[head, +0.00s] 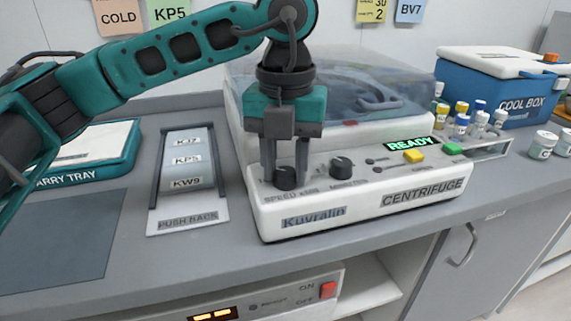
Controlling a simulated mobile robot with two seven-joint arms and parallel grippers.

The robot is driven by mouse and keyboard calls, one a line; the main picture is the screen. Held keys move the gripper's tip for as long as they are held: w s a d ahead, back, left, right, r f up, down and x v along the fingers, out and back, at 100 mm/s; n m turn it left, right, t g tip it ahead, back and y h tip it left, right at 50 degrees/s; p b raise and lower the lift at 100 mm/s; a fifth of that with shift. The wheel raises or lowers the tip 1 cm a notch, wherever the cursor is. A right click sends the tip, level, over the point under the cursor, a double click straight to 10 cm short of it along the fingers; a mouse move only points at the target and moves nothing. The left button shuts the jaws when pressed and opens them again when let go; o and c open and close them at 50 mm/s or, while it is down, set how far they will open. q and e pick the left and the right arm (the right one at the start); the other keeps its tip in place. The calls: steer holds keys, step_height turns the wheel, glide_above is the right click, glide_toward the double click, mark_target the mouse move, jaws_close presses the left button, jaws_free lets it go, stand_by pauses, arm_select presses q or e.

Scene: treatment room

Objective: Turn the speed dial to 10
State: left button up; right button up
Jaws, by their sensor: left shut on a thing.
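The white centrifuge (366,209) stands on the grey counter in the head view, with a clear lid and a lit green READY display (408,144). The black speed dial (286,177) is at the left of its front panel, above the label "SPEED x100". My left gripper (286,172) points down from above and is shut on the speed dial, one finger on each side. The dial's pointer and the numbers around it are too small or covered to read. A second black dial (342,167) sits just to the right, clear of the fingers. My right gripper is not in view.
Left of the centrifuge is a PUSH BACK rack (187,220) with labelled cards, then a carry tray (107,142). Yellow (414,156) and green (452,149) buttons are right on the panel. Several vials and a blue cool box (490,100) stand at the right.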

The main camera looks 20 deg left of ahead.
mark_target(286, 171)
arm_select(q)
steer(key=shift+n, duration=0.7)
steer(key=o, duration=1)
steer(key=shift+r, duration=0.15)
step_height(286, 171, up, 13)
steer(key=p, duration=0.2)
steer(key=shift+p, duration=0.3)
steer(key=shift+f, duration=0.2)
